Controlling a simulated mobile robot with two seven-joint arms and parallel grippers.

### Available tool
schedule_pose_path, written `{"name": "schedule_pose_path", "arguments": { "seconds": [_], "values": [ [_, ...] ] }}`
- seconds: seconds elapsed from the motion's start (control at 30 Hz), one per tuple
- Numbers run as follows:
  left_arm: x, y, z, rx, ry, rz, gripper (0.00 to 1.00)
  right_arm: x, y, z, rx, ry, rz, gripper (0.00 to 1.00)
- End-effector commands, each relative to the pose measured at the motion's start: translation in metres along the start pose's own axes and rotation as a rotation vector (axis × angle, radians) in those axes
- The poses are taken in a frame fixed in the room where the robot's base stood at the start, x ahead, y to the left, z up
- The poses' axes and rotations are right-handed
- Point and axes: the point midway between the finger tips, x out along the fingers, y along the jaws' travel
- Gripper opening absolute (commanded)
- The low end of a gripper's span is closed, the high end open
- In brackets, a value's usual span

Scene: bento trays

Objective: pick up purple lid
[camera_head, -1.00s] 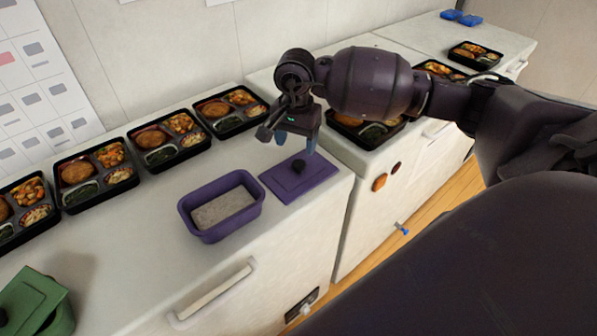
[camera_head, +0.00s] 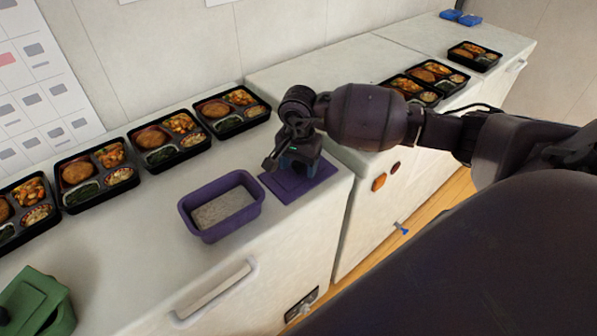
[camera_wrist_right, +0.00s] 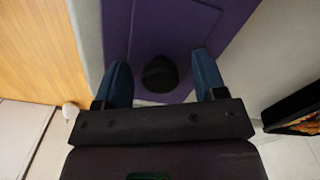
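The purple lid (camera_head: 322,177) lies flat on the white counter, right of the open purple container (camera_head: 221,228). My right gripper (camera_head: 296,166) is down over the lid and hides its knob in the head view. In the right wrist view, the purple lid (camera_wrist_right: 176,28) lies below the gripper. Its dark round knob (camera_wrist_right: 159,73) sits between the two blue fingers of my right gripper (camera_wrist_right: 160,78), with a gap on each side. The fingers are open. My left gripper is not in view.
Several bento trays (camera_head: 168,139) line the back of the counter. More trays (camera_head: 424,80) stand on the counter at right. A green lidded container (camera_head: 37,300) is at the lower left. The counter's front edge is close to the lid.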

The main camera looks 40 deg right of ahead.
Motion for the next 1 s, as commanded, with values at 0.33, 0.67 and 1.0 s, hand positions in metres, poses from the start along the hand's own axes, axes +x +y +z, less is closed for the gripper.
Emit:
{"name": "schedule_pose_path", "arguments": {
  "seconds": [0.33,0.67,1.0],
  "values": [
    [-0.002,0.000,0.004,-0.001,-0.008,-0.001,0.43,0.000,0.000,0.000,0.000,0.000,0.000,0.12],
    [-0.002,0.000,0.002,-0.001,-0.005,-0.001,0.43,-0.006,0.000,-0.001,0.000,0.002,-0.002,0.11],
    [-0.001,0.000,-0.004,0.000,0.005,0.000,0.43,-0.071,-0.001,-0.001,-0.001,0.005,-0.005,0.11]
  ]
}}
